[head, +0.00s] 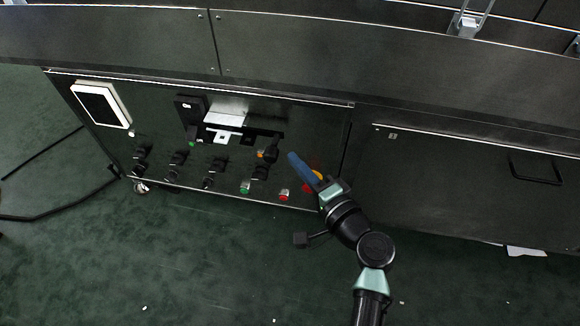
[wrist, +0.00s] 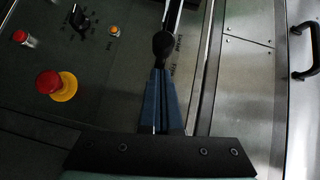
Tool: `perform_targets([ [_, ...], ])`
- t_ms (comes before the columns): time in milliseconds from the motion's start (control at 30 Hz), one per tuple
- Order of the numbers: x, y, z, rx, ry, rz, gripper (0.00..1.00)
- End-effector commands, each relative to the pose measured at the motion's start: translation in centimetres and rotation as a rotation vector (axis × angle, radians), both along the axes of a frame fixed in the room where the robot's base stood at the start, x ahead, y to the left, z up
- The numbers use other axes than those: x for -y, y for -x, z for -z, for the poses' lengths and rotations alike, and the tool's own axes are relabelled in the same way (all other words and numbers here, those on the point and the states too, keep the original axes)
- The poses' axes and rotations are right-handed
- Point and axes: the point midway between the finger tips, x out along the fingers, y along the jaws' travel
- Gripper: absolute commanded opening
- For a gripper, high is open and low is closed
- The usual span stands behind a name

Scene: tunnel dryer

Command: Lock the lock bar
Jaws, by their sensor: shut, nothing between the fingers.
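A dark bar with a rounded black knob (head: 270,152) is on the front of the control panel; I take it as the lock bar. In the wrist view the knob (wrist: 163,43) is straight ahead of my fingertips, at the end of the long bar running away at the top. My gripper (head: 291,156) has blue fingers and is just right of the knob in the head view. In the wrist view my gripper (wrist: 161,72) is shut and empty, its tips very close to the knob. I cannot tell whether they touch it.
The panel (head: 156,112) carries several black rotary switches (head: 215,167), a green button (head: 244,187) and a red button (head: 284,195). A red emergency stop on a yellow collar (wrist: 50,84) is left of my fingers. A black door handle (wrist: 306,50) is at right.

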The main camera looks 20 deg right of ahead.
Motion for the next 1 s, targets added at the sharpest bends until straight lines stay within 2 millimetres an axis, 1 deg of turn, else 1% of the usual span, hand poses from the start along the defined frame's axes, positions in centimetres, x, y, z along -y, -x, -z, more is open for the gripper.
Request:
perform_targets([
  [100, -0.9, -0.7, 0.3, -0.001, 0.000, 0.000, 0.00],
  [200, -1.3, -0.9, 0.3, 0.000, 0.001, 0.001, 0.00],
  [533, -1.4, -1.0, 0.2, 0.000, 0.000, 0.002, 0.00],
  [600, -1.7, -1.1, 0.2, 0.000, 0.000, 0.000, 0.00],
  [667, -2.2, -1.5, 0.2, 0.000, 0.000, -0.002, 0.00],
  [900, -6.0, -4.0, 0.2, -0.001, -0.001, -0.006, 0.00],
  [1000, -6.8, -4.6, 0.2, -0.001, 0.000, -0.003, 0.00],
])
